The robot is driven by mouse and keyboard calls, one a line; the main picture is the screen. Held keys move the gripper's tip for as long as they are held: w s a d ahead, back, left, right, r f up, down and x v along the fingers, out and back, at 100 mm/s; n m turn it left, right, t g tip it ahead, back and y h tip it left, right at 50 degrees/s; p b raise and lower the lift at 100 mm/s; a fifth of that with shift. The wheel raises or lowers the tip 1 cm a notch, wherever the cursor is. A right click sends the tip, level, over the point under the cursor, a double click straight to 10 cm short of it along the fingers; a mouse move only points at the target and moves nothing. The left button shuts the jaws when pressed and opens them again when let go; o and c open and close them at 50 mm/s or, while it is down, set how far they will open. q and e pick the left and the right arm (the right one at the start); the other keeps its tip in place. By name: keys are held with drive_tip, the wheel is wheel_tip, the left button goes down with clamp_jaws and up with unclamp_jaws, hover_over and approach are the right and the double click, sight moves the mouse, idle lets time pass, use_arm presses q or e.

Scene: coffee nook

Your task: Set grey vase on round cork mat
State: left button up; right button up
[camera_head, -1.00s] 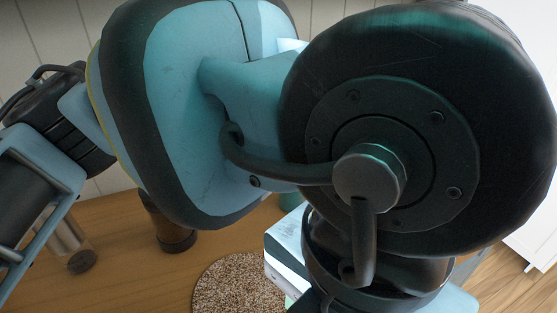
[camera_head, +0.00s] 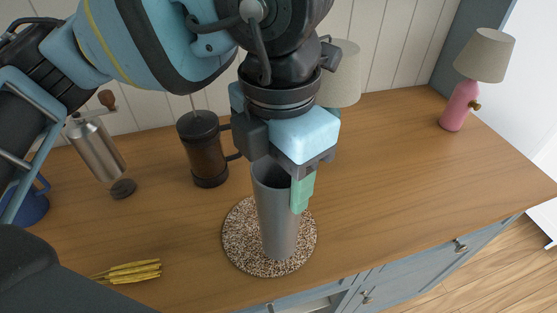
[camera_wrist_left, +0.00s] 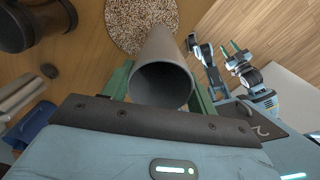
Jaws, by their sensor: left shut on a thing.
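The grey vase (camera_head: 275,205) is a tall tapered cup shape, upright or nearly so. My left gripper (camera_head: 285,185) is shut on it near its upper end, with one green finger visible on its right side. The round cork mat (camera_head: 238,240), speckled brown, lies on the wooden counter. The vase's lower end overlaps the mat in the head view; I cannot tell whether it touches. In the left wrist view the vase's open mouth (camera_wrist_left: 162,84) faces the camera, with the mat (camera_wrist_left: 125,22) beyond it. My right gripper (camera_wrist_left: 232,46) shows small there, its green fingers apart and empty.
A dark French press (camera_head: 205,155) stands just behind the mat to the left. A coffee grinder (camera_head: 95,150), a blue object (camera_head: 33,207) and yellow sticks (camera_head: 130,272) are farther left. Lamps stand behind (camera_head: 342,75) and far right (camera_head: 462,100). The counter's right is clear.

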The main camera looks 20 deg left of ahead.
sight(272, 183)
use_arm(q)
drive_tip(key=shift+w+a, duration=0.3)
drive_tip(key=shift+w, duration=0.05)
drive_tip(key=shift+w+a, duration=0.1)
drive_tip(key=shift+o, duration=0.2)
drive_tip(key=shift+w+a, duration=0.2)
drive_tip(key=shift+a, duration=0.05)
drive_tip(key=shift+w+a+f, duration=0.1)
drive_tip(key=shift+f, duration=1.75)
drive_tip(key=shift+f, duration=0.2)
drive_tip(key=o, duration=1.4)
drive_tip(key=shift+r, duration=0.1)
